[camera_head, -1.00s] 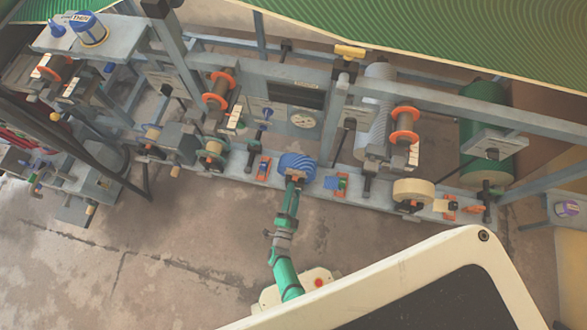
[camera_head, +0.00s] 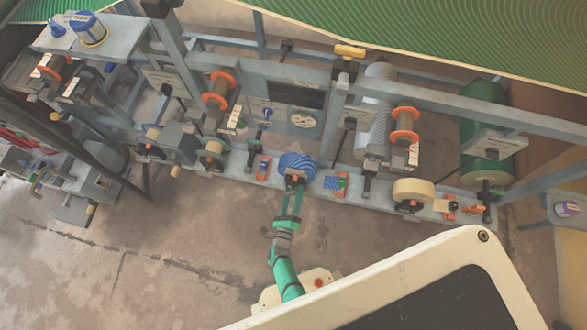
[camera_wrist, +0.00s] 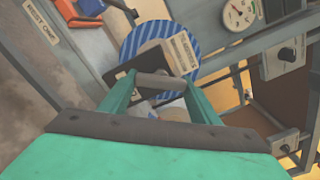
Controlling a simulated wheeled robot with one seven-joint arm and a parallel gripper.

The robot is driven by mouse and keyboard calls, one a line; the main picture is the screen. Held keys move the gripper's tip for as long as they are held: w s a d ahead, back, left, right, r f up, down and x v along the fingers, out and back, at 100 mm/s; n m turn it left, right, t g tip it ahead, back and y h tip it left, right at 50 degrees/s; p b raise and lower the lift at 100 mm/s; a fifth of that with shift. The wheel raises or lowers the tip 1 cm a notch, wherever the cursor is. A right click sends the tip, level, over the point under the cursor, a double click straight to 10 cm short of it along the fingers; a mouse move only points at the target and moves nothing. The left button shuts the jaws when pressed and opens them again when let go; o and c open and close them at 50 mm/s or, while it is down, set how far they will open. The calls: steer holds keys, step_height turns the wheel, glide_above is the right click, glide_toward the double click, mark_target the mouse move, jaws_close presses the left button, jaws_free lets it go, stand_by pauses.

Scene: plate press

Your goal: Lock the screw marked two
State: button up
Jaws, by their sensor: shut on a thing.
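My gripper (camera_wrist: 160,83) is shut on a short grey-brown bar (camera_wrist: 161,80), with one green finger at each end of it. The bar sits in front of a dark plate and a blue-striped roll (camera_wrist: 130,45). A pale block with a label (camera_wrist: 182,52) is just beyond the bar; I cannot read its label for certain. In the head view my gripper (camera_head: 293,190) reaches the front of the same blue-striped roll (camera_head: 297,163) on the press rail. The number on the held part does not show, and its shaft is hidden.
An orange clamp (camera_head: 263,168) is left of the roll and a blue-checked piece (camera_head: 332,183) is right of it. The grey rail (camera_head: 230,172) runs along the press. A round gauge (camera_wrist: 238,14) is at upper right in the wrist view. Floor in front is clear.

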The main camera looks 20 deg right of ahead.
steer(key=m, duration=0.5)
steer(key=shift+s+a+f+m, duration=0.1)
steer(key=shift+a+f+m, duration=0.1)
steer(key=shift+m, duration=0.1)
steer(key=m, duration=0.5)
steer(key=shift+w+a, duration=0.1)
steer(key=shift+w, duration=0.1)
steer(key=shift+m, duration=0.3)
steer(key=o, duration=1)
steer(key=shift+w, duration=0.1)
steer(key=shift+o, duration=0.2)
steer(key=v, duration=1)
steer(key=shift+s+a, duration=0.2)
steer(key=shift+s, duration=0.2)
